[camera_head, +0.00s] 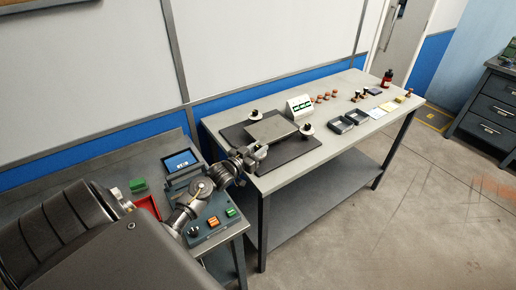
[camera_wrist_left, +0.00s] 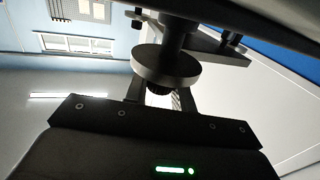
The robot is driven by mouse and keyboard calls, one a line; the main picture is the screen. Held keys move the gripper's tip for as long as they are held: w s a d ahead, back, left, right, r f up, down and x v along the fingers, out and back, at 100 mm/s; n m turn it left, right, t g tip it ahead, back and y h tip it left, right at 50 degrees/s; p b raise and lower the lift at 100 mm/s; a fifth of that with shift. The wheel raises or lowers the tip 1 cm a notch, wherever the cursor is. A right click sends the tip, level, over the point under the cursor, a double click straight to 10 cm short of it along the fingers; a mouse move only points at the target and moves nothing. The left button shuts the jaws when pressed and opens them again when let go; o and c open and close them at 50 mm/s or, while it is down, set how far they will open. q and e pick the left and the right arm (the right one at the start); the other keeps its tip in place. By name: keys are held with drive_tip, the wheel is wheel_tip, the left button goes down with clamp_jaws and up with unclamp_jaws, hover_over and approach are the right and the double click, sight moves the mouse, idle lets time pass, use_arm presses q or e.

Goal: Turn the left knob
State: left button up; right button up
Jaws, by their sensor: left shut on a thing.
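A dark mat (camera_head: 287,160) on the bench carries a flat grey plate (camera_head: 271,127) with knobs around it. One knob (camera_head: 253,114) stands at the plate's far left and another (camera_head: 307,129) at its right. My left gripper (camera_head: 252,159) is at the mat's front left corner, at a pale knob (camera_head: 261,152) partly hidden by the gripper. In the left wrist view, a round grey disc-shaped knob (camera_wrist_left: 165,68) with a dark post sits at my fingers (camera_wrist_left: 157,96), which are shut on it. How far it is turned cannot be told. My right gripper is not in view.
A white device with green displays (camera_head: 300,107), dark trays (camera_head: 341,125) and small copper-coloured pieces (camera_head: 327,96) stand further along the bench (camera_head: 215,122). A screen (camera_head: 181,161), a red bin (camera_head: 148,206) and coloured buttons (camera_head: 213,222) are on the nearer console.

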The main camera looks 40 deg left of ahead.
use_arm(q)
drive_tip(key=m+h+b, duration=0.1)
drive_tip(key=h, duration=0.1)
drive_tip(key=m+h+b, duration=0.1)
drive_tip(key=m+h, duration=0.1)
drive_tip(key=h, duration=0.1)
drive_tip(key=shift+a+f+g, duration=0.1)
drive_tip(key=shift+f+g, duration=0.1)
drive_tip(key=shift+g, duration=0.2)
drive_tip(key=m+g+h+b, duration=0.1)
drive_tip(key=m+h+b, duration=0.1)
drive_tip(key=shift+h+b, duration=0.35)
drive_tip(key=shift+h, duration=0.05)
drive_tip(key=shift+r+m+g+h+b, duration=0.2)
drive_tip(key=shift+m+g+h+b, duration=0.1)
drive_tip(key=shift+m+g+h, duration=0.1)
drive_tip(key=o, duration=1)
drive_tip(key=shift+c, duration=0.2)
